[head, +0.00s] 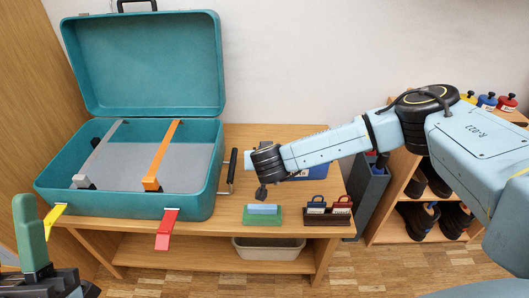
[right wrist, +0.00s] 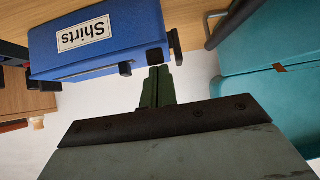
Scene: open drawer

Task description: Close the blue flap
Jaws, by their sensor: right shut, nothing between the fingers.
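A teal suitcase (head: 130,205) stands on the wooden table with its lid (head: 147,65) raised. A yellow flap (head: 54,215) and a red flap (head: 167,228) hang out from its front rim. I see no blue flap on the suitcase that I can make out. A blue box labelled "Shirts" (head: 318,171) sits behind my right arm; the right wrist view shows it close by (right wrist: 105,35). My right gripper (head: 262,193) is shut and empty, right of the suitcase; its fingertips (right wrist: 160,75) appear near the box. My left gripper (head: 33,230) is partly in view at lower left.
A grey strap (head: 100,155) and an orange strap (head: 161,155) cross the suitcase. A green stand with a light blue block (head: 263,210) and a dark tag holder (head: 327,218) are at the table's front. A shoe shelf (head: 388,220) stands right.

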